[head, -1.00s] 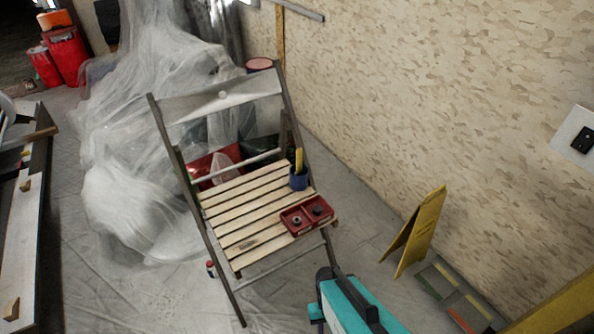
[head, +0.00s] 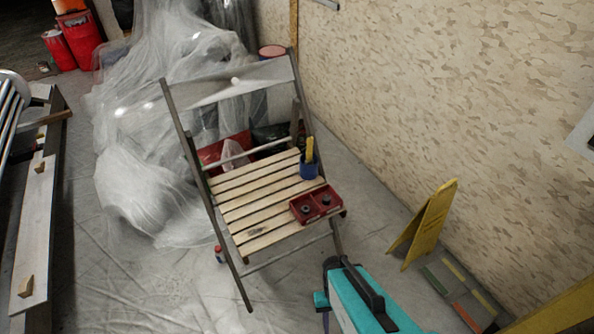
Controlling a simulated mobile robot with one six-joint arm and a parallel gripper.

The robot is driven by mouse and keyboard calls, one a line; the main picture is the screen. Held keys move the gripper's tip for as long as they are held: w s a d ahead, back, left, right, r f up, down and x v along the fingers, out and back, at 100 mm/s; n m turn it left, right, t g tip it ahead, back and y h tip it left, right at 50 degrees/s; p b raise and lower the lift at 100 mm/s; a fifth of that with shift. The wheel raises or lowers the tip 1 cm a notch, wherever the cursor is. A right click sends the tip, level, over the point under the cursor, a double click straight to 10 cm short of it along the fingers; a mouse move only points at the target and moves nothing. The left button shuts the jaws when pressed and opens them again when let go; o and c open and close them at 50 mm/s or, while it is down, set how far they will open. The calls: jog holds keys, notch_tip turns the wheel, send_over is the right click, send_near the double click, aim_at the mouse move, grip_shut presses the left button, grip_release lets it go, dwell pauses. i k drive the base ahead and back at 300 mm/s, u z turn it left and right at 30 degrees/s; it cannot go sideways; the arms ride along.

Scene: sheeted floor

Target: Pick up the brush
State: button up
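No brush can be made out for certain. A blue cup (head: 309,171) stands on the back right of the wooden chair seat (head: 240,206), with a yellow upright handle (head: 310,149) sticking out of it. What is on the handle's lower end is hidden in the cup. A small brownish mark or object (head: 257,232) shows on the front slats, too small to identify. A red two-part tray (head: 316,205) with small dark round pieces sits at the seat's right front. My gripper is not in view.
A teal case-like object with a black handle (head: 362,298) stands in front of the chair. A yellow folding sign (head: 424,224) stands right, near the wall. Plastic sheeting (head: 150,190) heaps behind the chair. A long board (head: 35,230) lies left. Sheeted floor is open at front left.

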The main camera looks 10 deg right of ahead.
aim_at(309, 161)
jog(key=u, duration=0.15)
jog(key=k, duration=0.7)
jog(key=u, duration=0.55)
jog(key=k, duration=0.65)
jog(key=u, duration=0.8)
jog(key=i, duration=1.35)
jog(key=z, duration=0.6)
jog(key=i, duration=0.55)
jog(key=z, duration=0.3)
